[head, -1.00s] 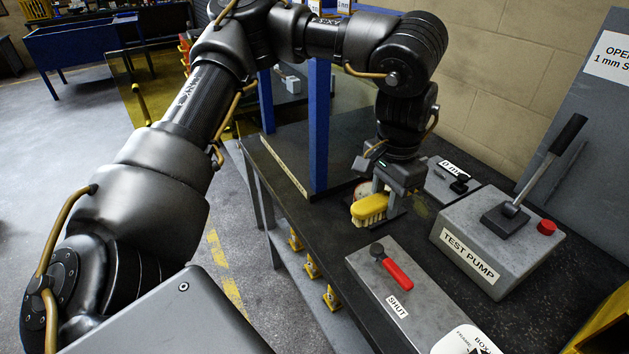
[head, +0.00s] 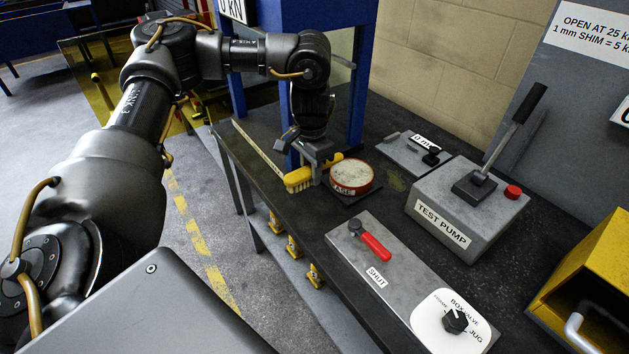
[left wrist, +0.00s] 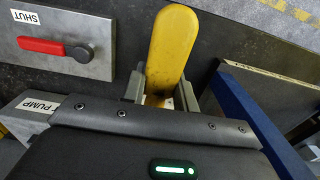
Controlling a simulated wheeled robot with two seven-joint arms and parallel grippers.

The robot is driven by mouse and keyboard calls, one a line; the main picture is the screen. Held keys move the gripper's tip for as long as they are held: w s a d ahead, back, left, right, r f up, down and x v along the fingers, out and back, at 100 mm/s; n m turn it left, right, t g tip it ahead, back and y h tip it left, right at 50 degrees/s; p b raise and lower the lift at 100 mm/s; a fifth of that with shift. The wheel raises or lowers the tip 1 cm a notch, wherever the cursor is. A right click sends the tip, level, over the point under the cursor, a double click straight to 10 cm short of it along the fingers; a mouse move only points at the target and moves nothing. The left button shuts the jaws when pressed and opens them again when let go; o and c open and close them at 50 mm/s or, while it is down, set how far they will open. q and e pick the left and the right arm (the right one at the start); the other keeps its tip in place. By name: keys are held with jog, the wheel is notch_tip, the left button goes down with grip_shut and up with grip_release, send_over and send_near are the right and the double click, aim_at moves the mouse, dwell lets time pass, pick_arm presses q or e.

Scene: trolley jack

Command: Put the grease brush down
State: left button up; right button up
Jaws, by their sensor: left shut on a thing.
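The grease brush (head: 299,179) has a yellow back and pale bristles pointing down. My left gripper (head: 314,171) is shut on it, at the bench's left side beside the blue press frame. I cannot tell whether the bristles touch the bench. In the left wrist view the brush's yellow back (left wrist: 172,48) sticks out between the fingers of the gripper (left wrist: 160,88). The round grease tin (head: 352,178), with a reddish rim and a partly hidden label, stands just right of the brush on a dark pad. My right gripper is not in view.
The dark bench (head: 290,210) is clear in front of the brush. The grey valve block with red lever (head: 372,246) is nearer, the test pump (head: 462,212) to the right. A blue press post (head: 357,105) rises behind; a pale strip (head: 262,154) lies left.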

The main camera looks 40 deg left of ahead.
pick_arm(q)
jog(key=shift+w+a+f, duration=0.3)
jog(key=shift+w+f, duration=0.4)
jog(key=shift+f, duration=0.75)
jog(key=shift+w+a+f, duration=0.35)
jog(key=shift+w+f, duration=0.3)
jog(key=shift+f, duration=0.85)
jog(key=shift+w+a+f, duration=0.3)
jog(key=shift+w+f, duration=0.4)
jog(key=shift+f, duration=0.75)
jog(key=shift+f, duration=0.1)
jog(key=shift+f, duration=0.3)
jog(key=o, duration=0.9)
